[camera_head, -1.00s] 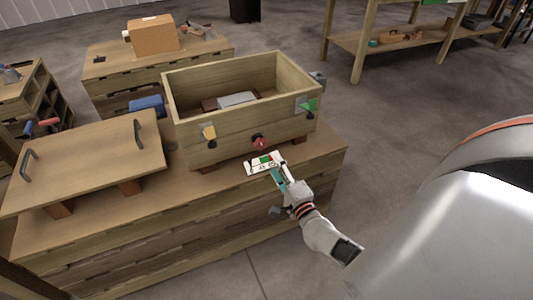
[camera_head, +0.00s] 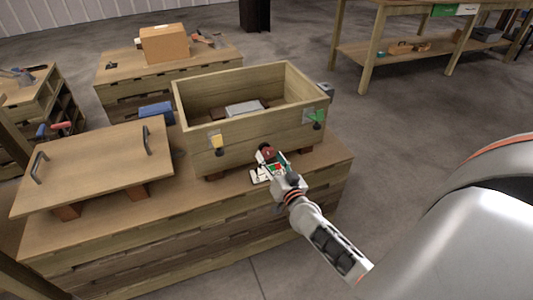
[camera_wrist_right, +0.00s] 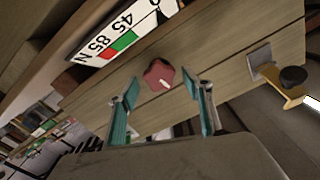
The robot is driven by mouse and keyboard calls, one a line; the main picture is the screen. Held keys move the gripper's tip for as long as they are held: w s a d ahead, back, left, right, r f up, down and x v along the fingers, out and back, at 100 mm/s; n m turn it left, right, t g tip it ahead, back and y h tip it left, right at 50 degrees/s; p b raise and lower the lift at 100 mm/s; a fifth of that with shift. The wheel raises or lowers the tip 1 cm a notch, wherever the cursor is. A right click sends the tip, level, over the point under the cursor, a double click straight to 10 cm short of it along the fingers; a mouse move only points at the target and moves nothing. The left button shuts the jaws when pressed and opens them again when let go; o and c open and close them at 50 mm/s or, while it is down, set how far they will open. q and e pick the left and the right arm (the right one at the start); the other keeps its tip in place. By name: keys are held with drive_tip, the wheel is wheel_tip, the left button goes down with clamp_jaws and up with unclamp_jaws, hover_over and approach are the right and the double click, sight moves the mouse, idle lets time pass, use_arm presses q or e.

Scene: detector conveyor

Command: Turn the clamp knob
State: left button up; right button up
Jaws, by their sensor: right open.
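The red clamp knob (camera_wrist_right: 158,74) sits on the front wall of the wooden crate (camera_head: 185,150), and it shows as a small dark red spot in the head view (camera_head: 267,152). In the wrist view it is a red lobed knob with a white mark. My right gripper (camera_head: 275,163) is at the crate's front, close to the knob. In the wrist view its teal-padded fingers (camera_wrist_right: 160,97) are spread, one on each side of the knob, which appears just beyond their tips. Whether they touch it I cannot tell. My left gripper is out of view.
A card with numbers and red and green patches (camera_wrist_right: 125,35) lies by the knob. A yellow clip (camera_head: 217,143) and a green clip (camera_head: 317,117) are on the crate's front. A wooden lid with handles (camera_head: 95,165) lies at left on the bench.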

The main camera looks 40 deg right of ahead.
sight(269, 155)
drive_tip(key=shift+b+x, duration=0.3)
drive_tip(key=shift+x, duration=1.35)
drive_tip(key=c, duration=1.1)
drive_tip(key=m+p, duration=0.1)
drive_tip(key=m, duration=0.2)
drive_tip(key=shift+r+m, duration=0.1)
drive_tip(key=shift+m, duration=0.3)
drive_tip(key=m, duration=0.4)
drive_tip(key=shift+m+p, duration=0.3)
drive_tip(key=m, duration=0.4)
drive_tip(key=shift+m, duration=2.1)
